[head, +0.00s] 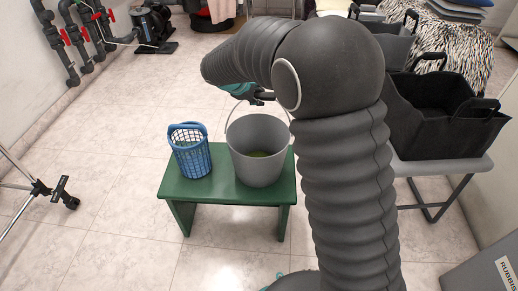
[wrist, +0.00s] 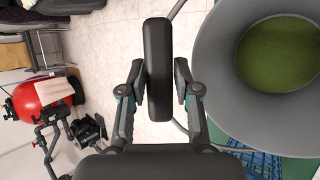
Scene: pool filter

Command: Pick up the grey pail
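The grey pail (head: 257,140) stands upright on the green bench (head: 224,199), with something green inside at its bottom. Its thin wire handle is raised. In the wrist view the pail (wrist: 222,75) fills the right side, and the handle's black grip (wrist: 157,55) lies between my fingers. My gripper (wrist: 160,82) is shut on this grip, with a pad close against each side. In the head view my gripper (head: 262,97) is above the pail's rim, partly hidden by my arm.
A blue basket (head: 190,152) stands on the bench just left of the pail. A black bin (head: 444,120) sits on a grey table at right. Pipes (head: 75,45) and a pump stand at the back left. A tripod leg is at far left; the floor in front is clear.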

